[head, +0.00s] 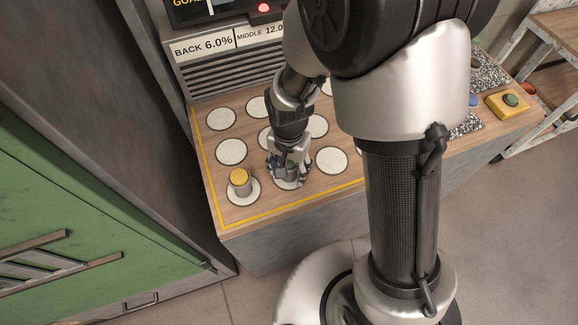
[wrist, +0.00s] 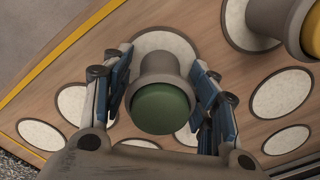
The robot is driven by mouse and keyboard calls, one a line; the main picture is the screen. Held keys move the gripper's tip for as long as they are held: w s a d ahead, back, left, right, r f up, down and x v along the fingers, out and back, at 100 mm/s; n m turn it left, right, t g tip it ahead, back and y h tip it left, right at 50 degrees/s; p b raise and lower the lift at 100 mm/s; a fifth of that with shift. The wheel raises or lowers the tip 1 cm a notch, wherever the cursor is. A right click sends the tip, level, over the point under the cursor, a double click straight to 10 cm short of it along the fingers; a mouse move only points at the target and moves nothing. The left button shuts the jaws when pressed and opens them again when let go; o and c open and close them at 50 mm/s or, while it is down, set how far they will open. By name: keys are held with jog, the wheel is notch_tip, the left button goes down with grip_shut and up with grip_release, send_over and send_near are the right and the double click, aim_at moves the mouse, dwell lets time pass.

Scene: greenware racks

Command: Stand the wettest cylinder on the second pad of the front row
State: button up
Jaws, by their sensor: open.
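A grey cylinder with a green top (wrist: 160,108) stands upright on a round pale pad (wrist: 165,39), the second from the left in the front row. In the head view its green top (head: 290,168) is partly hidden by my gripper (head: 289,174). My gripper is open, pointing down, with one finger on each side of this cylinder. A second grey cylinder with a yellow top (head: 239,176) stands on the leftmost front pad (head: 243,200); it also shows at the upper right of the wrist view (wrist: 277,18).
Bare pads (head: 231,152) lie behind and to the right (head: 331,160), inside a yellow border line. A panel reads BACK 6.0% and MIDDLE 12.0 (head: 203,46); the rest is hidden by my arm.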

jog(key=shift+r, duration=0.1)
notch_tip(320, 180, up, 12)
jog(key=p, duration=0.4)
jog(key=shift+r+p, duration=0.15)
jog(key=shift+p, duration=0.15)
jog(key=s+d+r+n+t, duration=0.2)
jog(key=s+d+r, duration=0.3)
jog(key=r, duration=0.3)
jog(key=s+d+r+n+t, duration=0.2)
jog(key=s+d+r+n, duration=0.1)
jog(key=s+d+r, duration=0.3)
notch_tip(320, 180, up, 3)
jog(key=s, duration=0.2)
jog(key=shift+s+r+n+t, duration=0.2)
jog(key=shift+s+n+t, duration=0.1)
jog(key=shift+n, duration=0.1)
